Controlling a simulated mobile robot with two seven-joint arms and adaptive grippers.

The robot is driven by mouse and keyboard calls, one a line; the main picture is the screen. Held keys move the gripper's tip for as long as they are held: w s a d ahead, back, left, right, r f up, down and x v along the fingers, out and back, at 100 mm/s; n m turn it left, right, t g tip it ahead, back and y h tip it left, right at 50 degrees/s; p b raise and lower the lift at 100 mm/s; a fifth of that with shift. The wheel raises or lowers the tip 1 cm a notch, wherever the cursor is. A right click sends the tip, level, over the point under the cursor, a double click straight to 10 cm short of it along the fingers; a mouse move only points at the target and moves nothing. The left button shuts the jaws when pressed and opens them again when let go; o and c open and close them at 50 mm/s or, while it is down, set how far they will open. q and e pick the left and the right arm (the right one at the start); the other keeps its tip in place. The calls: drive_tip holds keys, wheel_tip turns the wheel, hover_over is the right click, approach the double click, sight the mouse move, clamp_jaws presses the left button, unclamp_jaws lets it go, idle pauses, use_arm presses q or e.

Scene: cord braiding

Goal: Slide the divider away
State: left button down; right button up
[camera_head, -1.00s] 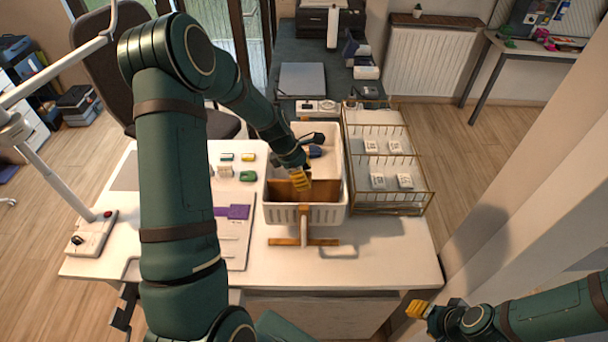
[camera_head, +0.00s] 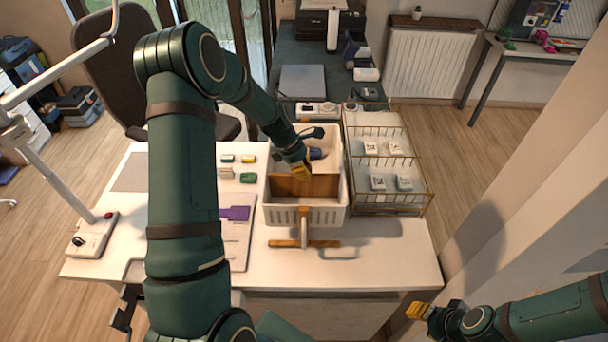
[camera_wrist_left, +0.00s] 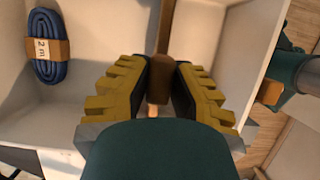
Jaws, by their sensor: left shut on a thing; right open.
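The divider (camera_head: 318,187) is a brown wooden panel standing upright across the inside of the white crate (camera_head: 307,215). My left gripper (camera_head: 303,172) reaches down into the crate and is shut on the divider's top edge. In the left wrist view its yellow-backed fingers (camera_wrist_left: 160,88) sit on both sides of the brown divider (camera_wrist_left: 164,35). A blue cord bundle (camera_wrist_left: 45,48) with a "2 m" paper band lies in one crate compartment. My right gripper (camera_head: 418,310) is open and empty, off the table at the lower right.
A wire rack (camera_head: 432,200) with several white-tagged packets stands right of the crate. A board with coloured pieces, including a purple one (camera_head: 235,213), lies to the left. The table's front right is clear.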

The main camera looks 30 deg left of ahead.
use_arm(q)
drive_tip(key=w+a, duration=0.5)
drive_tip(key=w, duration=0.3)
drive_tip(key=shift+f, duration=0.15)
drive_tip(key=shift+w, duration=0.1)
drive_tip(key=c, duration=0.8)
unclamp_jaws()
drive_tip(key=shift+w, duration=0.1)
drive_tip(key=v, duration=1.2)
drive_tip(key=shift+d, duration=0.1)
